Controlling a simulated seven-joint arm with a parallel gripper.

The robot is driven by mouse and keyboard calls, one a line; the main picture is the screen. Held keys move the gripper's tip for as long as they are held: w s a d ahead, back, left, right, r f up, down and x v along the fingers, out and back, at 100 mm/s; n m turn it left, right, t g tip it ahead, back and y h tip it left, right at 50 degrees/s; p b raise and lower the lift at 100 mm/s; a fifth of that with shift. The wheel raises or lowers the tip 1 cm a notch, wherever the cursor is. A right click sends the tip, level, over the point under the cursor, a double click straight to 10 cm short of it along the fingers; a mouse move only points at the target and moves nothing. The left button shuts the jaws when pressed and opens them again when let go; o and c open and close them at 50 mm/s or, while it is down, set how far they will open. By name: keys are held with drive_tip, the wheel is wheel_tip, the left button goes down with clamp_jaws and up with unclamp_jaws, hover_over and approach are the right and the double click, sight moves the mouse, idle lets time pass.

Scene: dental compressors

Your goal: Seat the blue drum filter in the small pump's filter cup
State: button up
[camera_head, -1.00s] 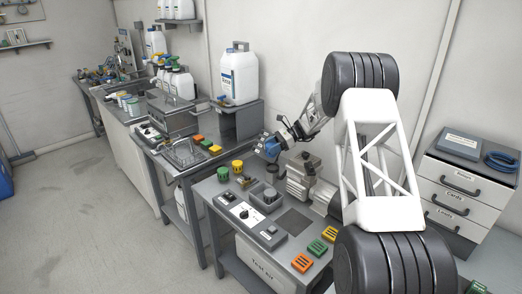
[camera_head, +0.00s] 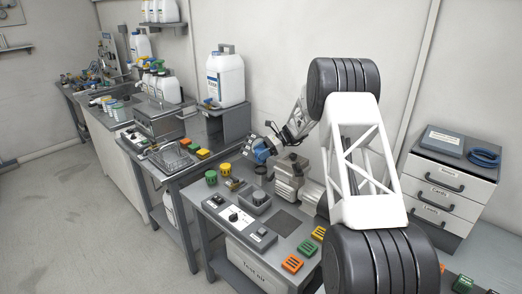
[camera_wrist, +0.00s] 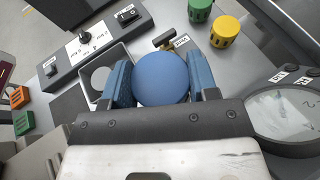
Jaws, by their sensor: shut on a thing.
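The blue drum filter (camera_wrist: 162,79) is between the two blue fingers of my gripper (camera_wrist: 162,85), which is shut on it; its round blue face shows in the wrist view. In the head view my gripper (camera_head: 262,150) is above the workbench, left of the grey pump (camera_head: 289,178). The filter's underside is hidden.
Green (camera_head: 211,177) and yellow (camera_head: 225,169) drums stand left of the cup. Orange (camera_head: 292,263) and yellow (camera_head: 319,233) slotted blocks lie near the front edge.

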drive_tip(key=shift+f, duration=1.95)
drive_tip(key=shift+f, duration=0.65)
idle(0.6)
drive_tip(key=o, duration=0.6)
drive_tip(key=shift+d, duration=0.1)
drive_tip(key=v, duration=1.1)
drive_tip(key=shift+s+d, duration=0.15)
idle(0.7)
